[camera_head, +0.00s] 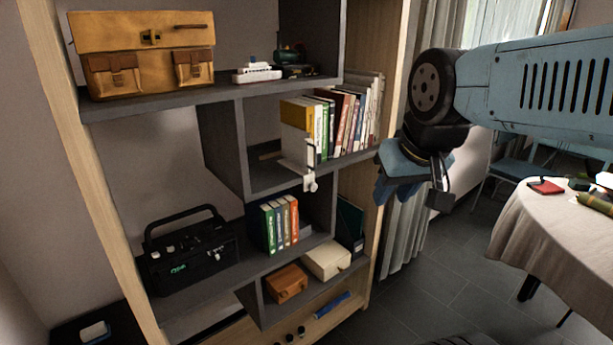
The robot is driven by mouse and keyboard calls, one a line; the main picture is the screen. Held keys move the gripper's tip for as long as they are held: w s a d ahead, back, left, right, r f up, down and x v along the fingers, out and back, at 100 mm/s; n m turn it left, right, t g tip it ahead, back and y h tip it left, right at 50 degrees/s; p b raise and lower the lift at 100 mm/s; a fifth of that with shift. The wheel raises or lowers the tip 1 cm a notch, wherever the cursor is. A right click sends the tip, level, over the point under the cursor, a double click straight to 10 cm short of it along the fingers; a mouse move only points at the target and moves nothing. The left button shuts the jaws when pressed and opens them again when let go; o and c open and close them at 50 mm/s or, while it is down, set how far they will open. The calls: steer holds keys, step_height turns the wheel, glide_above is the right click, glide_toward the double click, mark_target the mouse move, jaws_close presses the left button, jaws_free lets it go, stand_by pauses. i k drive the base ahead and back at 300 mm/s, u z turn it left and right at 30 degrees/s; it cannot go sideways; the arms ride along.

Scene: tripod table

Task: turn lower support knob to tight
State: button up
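A small white clamp-like support (309,178) sits at the front edge of the middle shelf, below the row of books. A small round knob-like end (313,187) shows at its bottom; whether it is tight cannot be seen. My gripper (408,190) hangs in the air to the right of the support, apart from it, in front of the shelf's right side and the curtain. Its blue and dark fingers point downward and overlap in this view, so its opening is unclear. I see nothing held in it.
The shelf unit holds a tan bag (143,62), a black radio (188,255), upright books (345,120) and boxes (327,261). A cloth-covered round table (540,235) stands at right. Grey floor (430,290) lies open between shelf and table.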

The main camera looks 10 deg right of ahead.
mark_target(312, 186)
steer(key=z, duration=1.55)
steer(key=i, duration=0.1)
steer(key=u, duration=2.75)
steer(key=k, duration=0.45)
steer(key=z, duration=0.9)
